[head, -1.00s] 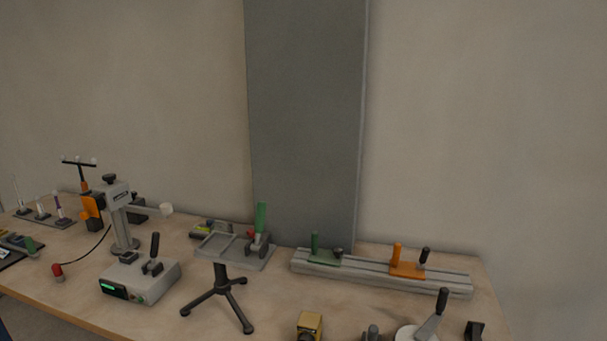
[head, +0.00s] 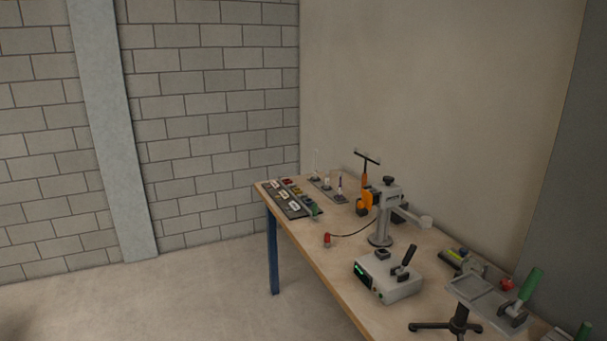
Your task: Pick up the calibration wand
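The calibration wand (head: 366,197) appears to be the orange-handled tool with a dark T-shaped crossbar on top. It stands upright toward the far end of the workbench, in or against a dark holder (head: 361,209). A grey stand (head: 381,221) is just in front and to the right of it. Pale tips show faintly at the crossbar's ends. Neither of my grippers is in view.
The wooden workbench (head: 318,252) has a blue leg (head: 273,252). A grey box with a lever (head: 388,280) and a red-capped cable end (head: 327,240) lie nearer. A rack of thin upright pieces (head: 327,187) is behind left. Floor left of the bench is clear.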

